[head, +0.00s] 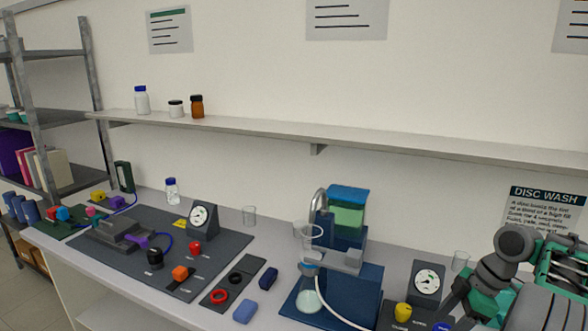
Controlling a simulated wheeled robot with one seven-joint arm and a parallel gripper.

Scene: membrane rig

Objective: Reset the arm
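My arm is folded up at the lower right of the head view, with grey and green links in front of the bench's right end. A dark part at its lower left end (455,300) looks like my gripper, close to a gauge box (426,283) and a yellow knob (403,311). The fingers are too small and overlapped to tell open from shut. I see nothing held there.
A blue rig (349,195) with a green-filled tank stands mid-bench. A dark mat (216,262) on the left carries a gauge and knobs. A wall shelf (320,135) runs above; the air between is mostly free.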

